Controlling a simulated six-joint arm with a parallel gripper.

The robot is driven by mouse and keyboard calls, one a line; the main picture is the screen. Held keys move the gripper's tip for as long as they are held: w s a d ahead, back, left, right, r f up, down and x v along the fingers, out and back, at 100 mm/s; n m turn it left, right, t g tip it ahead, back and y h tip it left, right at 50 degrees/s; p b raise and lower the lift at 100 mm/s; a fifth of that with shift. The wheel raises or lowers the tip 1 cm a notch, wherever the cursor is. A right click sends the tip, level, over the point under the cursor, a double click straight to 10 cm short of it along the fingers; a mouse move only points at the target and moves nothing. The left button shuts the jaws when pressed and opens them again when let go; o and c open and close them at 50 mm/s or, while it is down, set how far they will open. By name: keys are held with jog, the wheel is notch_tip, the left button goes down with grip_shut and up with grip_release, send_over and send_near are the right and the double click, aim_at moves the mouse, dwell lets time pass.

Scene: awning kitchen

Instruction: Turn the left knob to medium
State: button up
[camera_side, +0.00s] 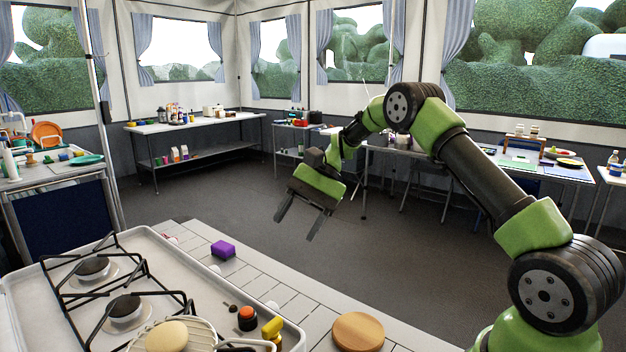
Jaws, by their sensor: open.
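My gripper (295,229) is open and empty. It hangs in the air beyond the stove, its two fingers pointing down and apart, touching nothing. The white camping stove (150,244) fills the lower left, with black pot supports and burners. Small pale round shapes, which look like knobs, show along its right side: one near the purple block (215,269) and one lower down (273,305). They are small and partly hidden by the stove's rim. I cannot tell which is the left knob or how either is turned.
A purple block (223,249) and a round wooden board (358,332) lie on the slatted table (300,306). A red-topped black jar (247,318), a yellow item (272,331) and a wire rack with a round tan item (167,336) are at the stove's near end. Other tables stand far back.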

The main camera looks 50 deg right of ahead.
jog(key=s+a+r+n+t+h, duration=0.1)
jog(key=s+a+r+n+h, duration=0.2)
jog(key=s+r, duration=0.4)
jog(key=shift+s+a+r+n+h, duration=0.3)
jog(key=shift+a+r+h, duration=0.3)
jog(key=shift+a+r, duration=0.9)
jog(key=shift+w+d+r, duration=0.15)
jog(key=shift+d+r, duration=0.1)
jog(key=shift+d, duration=0.15)
jog(key=m+g, duration=0.1)
jog(key=m, duration=0.4)
send_over(274, 303)
jog(key=s+d, duration=0.3)
notch_tip(274, 303, down, 7)
jog(key=w+d+f+m+g, duration=0.1)
jog(key=w+f+m, duration=0.35)
jog(key=f, duration=0.55)
jog(key=shift+m+h, duration=0.25)
jog(key=shift+h, duration=0.05)
jog(key=x, duration=0.6)
jog(key=s+x, duration=0.1)
jog(key=x, duration=0.3)
jog(key=shift+d, duration=0.1)
